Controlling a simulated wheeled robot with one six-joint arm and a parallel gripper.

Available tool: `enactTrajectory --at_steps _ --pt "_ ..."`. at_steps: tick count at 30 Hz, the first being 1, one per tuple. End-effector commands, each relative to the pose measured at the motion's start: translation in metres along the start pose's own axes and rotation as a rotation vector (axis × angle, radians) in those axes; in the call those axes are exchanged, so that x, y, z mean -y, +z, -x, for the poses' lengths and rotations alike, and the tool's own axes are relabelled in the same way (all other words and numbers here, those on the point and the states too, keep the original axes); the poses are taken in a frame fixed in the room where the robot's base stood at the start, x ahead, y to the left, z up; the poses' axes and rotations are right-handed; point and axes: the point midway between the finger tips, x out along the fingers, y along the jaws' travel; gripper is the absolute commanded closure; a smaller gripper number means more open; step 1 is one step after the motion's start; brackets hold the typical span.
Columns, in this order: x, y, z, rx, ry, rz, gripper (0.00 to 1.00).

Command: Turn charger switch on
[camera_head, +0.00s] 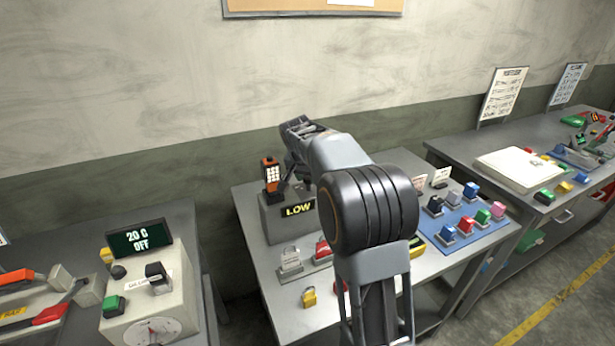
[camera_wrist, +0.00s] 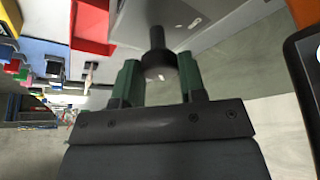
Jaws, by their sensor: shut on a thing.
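The charger is a grey box (camera_head: 271,222) on the middle table, with a lit display (camera_head: 298,210) reading LOW. An orange-and-black handheld device (camera_head: 270,174) stands upright on it. In the wrist view, my gripper (camera_wrist: 160,78) has its green fingertips on either side of a black round switch (camera_wrist: 157,54) with a short stem, and is shut on it. The grey charger surface (camera_wrist: 200,18) lies just beyond. In the head view my arm hides the switch and the fingertips.
A padlock (camera_head: 290,260) on a grey stand, a yellow padlock (camera_head: 309,297) and a blue board (camera_head: 476,232) with several coloured blocks share the table. A box with a 20 C OFF display (camera_head: 140,240) stands on the left bench. The right bench (camera_head: 465,150) holds more items.

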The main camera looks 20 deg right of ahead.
Motion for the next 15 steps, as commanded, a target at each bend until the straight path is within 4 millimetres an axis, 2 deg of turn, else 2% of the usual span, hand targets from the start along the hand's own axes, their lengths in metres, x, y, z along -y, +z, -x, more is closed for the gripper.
enactTrajectory --at_steps 14,15 --pt "0.0001 0.0003 -0.0003 0.002 0.004 -0.010 0.86" --pt "0.0001 0.0004 -0.0003 0.002 0.004 -0.010 0.58"
